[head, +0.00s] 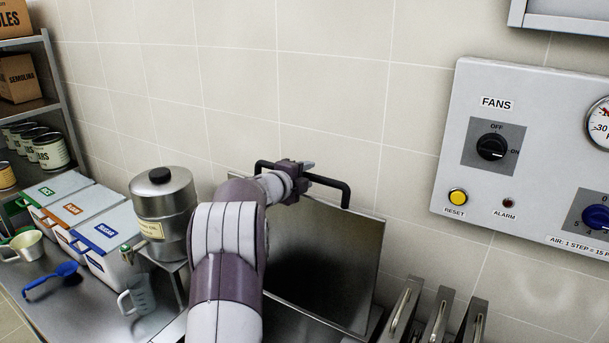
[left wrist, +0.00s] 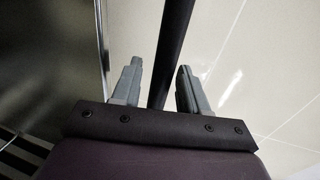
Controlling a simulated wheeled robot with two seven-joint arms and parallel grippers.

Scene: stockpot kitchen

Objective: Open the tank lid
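The tank lid (head: 340,262) is a flat metal panel that stands raised, nearly upright, close to the tiled wall. A black bar handle (head: 335,185) runs along its top edge. My left gripper (head: 303,168) is at the handle, and my left arm hides the left part of the lid. In the left wrist view the dark handle bar (left wrist: 172,50) passes between the two fingers of the left gripper (left wrist: 158,85). The fingers stand apart with a gap on each side of the bar. The lid also shows in the left wrist view (left wrist: 45,70). My right gripper is not in view.
A grey control panel (head: 470,100) with knobs hangs on the wall at the right. A metal canister (head: 162,205), lidded bins (head: 105,235), a jug (head: 140,297) and a blue scoop (head: 52,280) stand at the left. Metal holders (head: 437,318) stand right of the lid.

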